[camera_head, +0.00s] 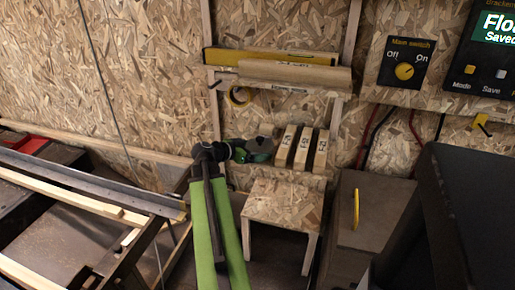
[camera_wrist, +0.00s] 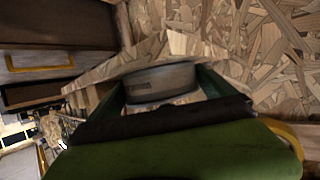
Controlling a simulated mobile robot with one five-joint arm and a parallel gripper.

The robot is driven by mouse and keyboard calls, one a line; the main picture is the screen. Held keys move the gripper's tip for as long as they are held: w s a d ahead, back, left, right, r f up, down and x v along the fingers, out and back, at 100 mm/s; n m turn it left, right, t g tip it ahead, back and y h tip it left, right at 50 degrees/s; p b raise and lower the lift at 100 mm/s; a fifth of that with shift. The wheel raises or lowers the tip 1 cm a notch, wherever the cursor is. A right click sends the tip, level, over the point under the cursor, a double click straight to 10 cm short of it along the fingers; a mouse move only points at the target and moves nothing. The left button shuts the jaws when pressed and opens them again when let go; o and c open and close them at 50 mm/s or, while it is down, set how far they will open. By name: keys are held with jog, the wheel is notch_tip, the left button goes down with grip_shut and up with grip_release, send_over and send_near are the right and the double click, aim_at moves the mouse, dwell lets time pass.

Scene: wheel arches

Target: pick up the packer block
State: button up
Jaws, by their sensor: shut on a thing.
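My gripper (camera_head: 262,148) is at the wall end of my green arm, just left of the wooden blocks. In the wrist view its green jaws (camera_wrist: 165,88) are shut on a grey rounded piece (camera_wrist: 165,78) with a small dark mark on its side. This piece also shows small and grey at the gripper in the head view (camera_head: 266,131). Several light wooden blocks with dark marks, such as the nearest one (camera_head: 286,147), stand upright in a row to the right of the gripper. I cannot tell which of these is the packer block.
A chipboard stool (camera_head: 285,205) stands below the blocks. A grey box (camera_head: 365,225) with a yellow handle is to its right. A bench (camera_head: 75,205) with timber fills the left.

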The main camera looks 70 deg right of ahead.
jog(key=shift+s+a, duration=0.2)
jog(key=shift+a, duration=1.95)
jog(key=o, duration=1.3)
